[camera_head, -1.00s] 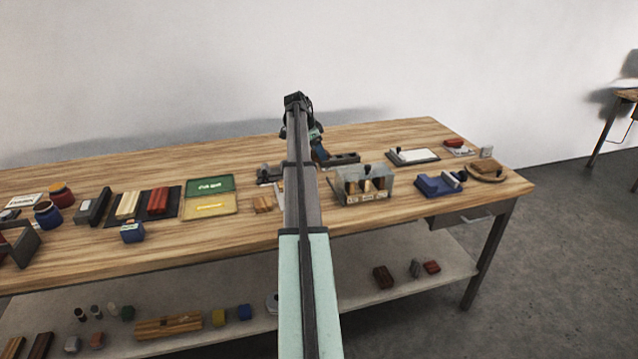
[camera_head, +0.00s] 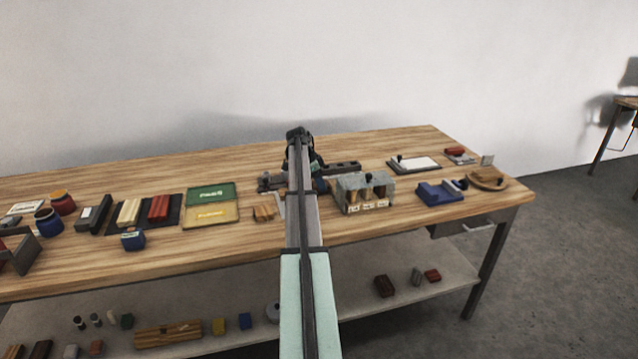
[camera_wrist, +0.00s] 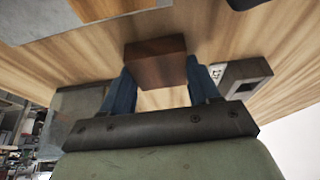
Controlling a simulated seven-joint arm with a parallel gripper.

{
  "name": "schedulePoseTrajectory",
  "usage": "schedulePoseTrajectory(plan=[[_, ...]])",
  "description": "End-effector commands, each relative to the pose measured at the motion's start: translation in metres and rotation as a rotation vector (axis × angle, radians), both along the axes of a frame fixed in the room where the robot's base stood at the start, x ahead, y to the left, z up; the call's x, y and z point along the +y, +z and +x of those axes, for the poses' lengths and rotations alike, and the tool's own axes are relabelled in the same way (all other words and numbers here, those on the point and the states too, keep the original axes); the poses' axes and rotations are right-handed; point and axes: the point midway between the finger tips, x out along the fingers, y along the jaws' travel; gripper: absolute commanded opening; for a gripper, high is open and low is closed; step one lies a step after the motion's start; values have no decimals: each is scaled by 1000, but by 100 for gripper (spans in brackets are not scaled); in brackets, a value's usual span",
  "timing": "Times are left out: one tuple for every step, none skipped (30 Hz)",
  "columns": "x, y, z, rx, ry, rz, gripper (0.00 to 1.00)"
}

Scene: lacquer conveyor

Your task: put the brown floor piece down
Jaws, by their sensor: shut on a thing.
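In the wrist view, the brown floor piece (camera_wrist: 157,63) is a dark reddish-brown block held crosswise between two blue fingers. My gripper (camera_wrist: 160,76) is shut on it, with light wooden tabletop behind. I cannot tell whether the piece touches the table. In the head view, my arm comes down over the middle of the workbench (camera_head: 240,240), and it hides the piece.
A grey box (camera_head: 350,180) with brown-and-white items stands just right of my arm. A dark slotted rail (camera_head: 342,168) lies behind it. Bare wood shows along the front.

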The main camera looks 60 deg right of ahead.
Motion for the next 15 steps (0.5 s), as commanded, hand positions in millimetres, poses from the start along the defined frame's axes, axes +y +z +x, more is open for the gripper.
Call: schedulePoseTrajectory(plan=[[0,-4,0,0,0,0,30],[0,-4,0,-1,0,-1,30],[0,-5,0,-1,0,-1,30],[0,-4,0,-1,0,-1,30],[0,-4,0,-1,0,-1,30],[0,-4,0,-1,0,-1,30],[0,-4,0,-1,0,-1,30],[0,-4,0,-1,0,-1,30],[0,-4,0,-1,0,-1,30],[0,-5,0,-1,0,-1,30],[0,-5,0,-1,0,-1,30],[0,-6,0,-1,0,-1,30],[0,-7,0,-1,0,-1,30],[0,-7,0,-1,0,-1,63],[0,-7,0,-1,0,-1,66]])
